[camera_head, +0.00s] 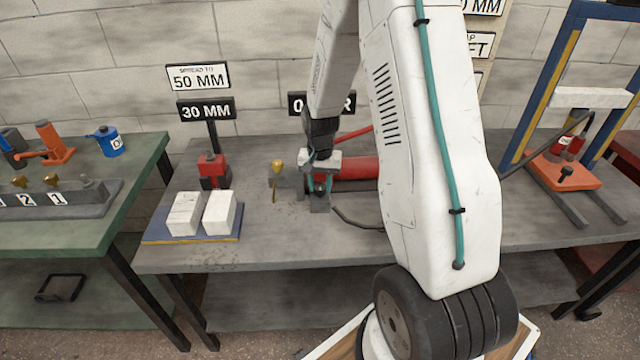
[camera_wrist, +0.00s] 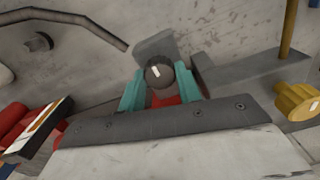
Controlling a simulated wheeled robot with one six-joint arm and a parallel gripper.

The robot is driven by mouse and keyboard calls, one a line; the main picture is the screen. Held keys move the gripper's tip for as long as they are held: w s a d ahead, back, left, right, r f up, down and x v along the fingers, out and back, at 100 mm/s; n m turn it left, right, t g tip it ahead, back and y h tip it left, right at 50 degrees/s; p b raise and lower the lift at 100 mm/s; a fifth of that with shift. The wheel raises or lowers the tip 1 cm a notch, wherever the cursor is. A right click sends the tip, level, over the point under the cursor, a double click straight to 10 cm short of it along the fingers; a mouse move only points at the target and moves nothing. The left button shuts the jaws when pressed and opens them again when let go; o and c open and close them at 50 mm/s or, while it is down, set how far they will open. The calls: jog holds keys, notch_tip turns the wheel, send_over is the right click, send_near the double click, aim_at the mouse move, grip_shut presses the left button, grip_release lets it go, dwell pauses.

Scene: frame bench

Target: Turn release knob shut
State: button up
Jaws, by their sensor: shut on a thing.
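A dark round knob (camera_wrist: 159,70) with a short white mark on its face sits on a grey block, and I take it to be the release knob. The mark leans slightly from upright in the wrist view. My gripper (camera_wrist: 161,84) has its two teal fingers closed on either side of this knob. In the head view my gripper (camera_head: 320,186) is over the middle bench, at the left end of a red cylinder (camera_head: 358,168). The knob cannot be made out there behind my gripper.
A brass knob (camera_wrist: 298,102) stands close to the right of my gripper in the wrist view. A dark hose (camera_wrist: 92,20) runs nearby. Two white blocks (camera_head: 185,214) lie on a blue tray (camera_head: 160,237), left on the bench (camera_head: 270,250). A red jack (camera_head: 212,168) stands behind them.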

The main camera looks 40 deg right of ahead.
aim_at(320, 187)
jog(key=shift+m, duration=0.3)
dwell(0.4)
jog(key=o, duration=1)
jog(key=shift+a, duration=0.1)
jog(key=shift+c, duration=0.2)
notch_tip(320, 187, up, 8)
jog(key=shift+f, duration=0.1)
